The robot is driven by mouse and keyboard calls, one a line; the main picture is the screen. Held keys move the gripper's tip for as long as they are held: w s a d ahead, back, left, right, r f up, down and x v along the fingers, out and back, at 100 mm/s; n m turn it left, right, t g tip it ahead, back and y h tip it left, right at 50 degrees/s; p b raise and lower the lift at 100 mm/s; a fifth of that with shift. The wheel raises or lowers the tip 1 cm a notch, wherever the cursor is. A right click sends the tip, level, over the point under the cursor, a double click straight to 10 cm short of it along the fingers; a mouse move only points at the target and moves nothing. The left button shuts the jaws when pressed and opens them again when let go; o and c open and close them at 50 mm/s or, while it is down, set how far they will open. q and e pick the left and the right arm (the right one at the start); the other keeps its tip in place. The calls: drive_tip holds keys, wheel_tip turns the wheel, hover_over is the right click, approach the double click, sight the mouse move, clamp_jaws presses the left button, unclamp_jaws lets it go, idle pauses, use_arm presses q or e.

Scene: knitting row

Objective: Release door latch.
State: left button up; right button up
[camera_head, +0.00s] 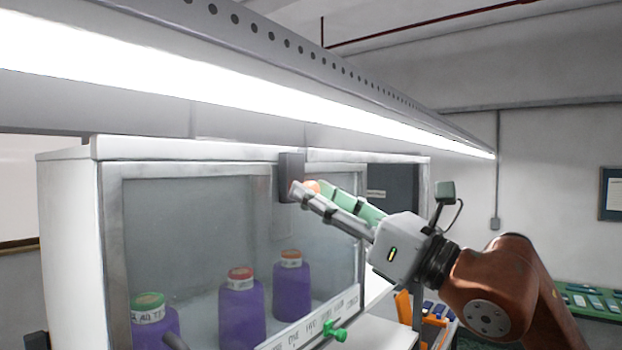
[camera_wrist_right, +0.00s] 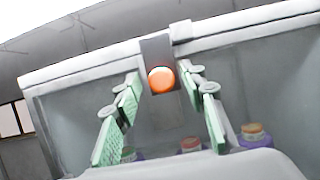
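The door latch is a dark grey block (camera_head: 290,177) at the top of the glass-fronted cabinet (camera_head: 68,225), with a round orange button on its face. In the right wrist view the orange button (camera_wrist_right: 161,79) shows whole between the two fingertips, on its grey block (camera_wrist_right: 157,48). My right gripper (camera_head: 308,188) is open, its green-padded fingers reaching up to the latch from the right. Its fingers stand on either side of the button; I cannot tell whether they touch it. I do not see my left gripper.
Purple yarn cones (camera_head: 241,312) stand behind the cabinet's glass. A green knob (camera_head: 335,331) sticks out at the lower front edge. A long bright lamp (camera_head: 250,95) runs close above the cabinet. Orange and blue items (camera_head: 435,312) lie low at the right.

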drive_tip(key=shift+p+x, duration=0.3)
drive_tip(key=shift+x, duration=0.7)
drive_tip(key=shift+d, duration=0.1)
clamp_jaws()
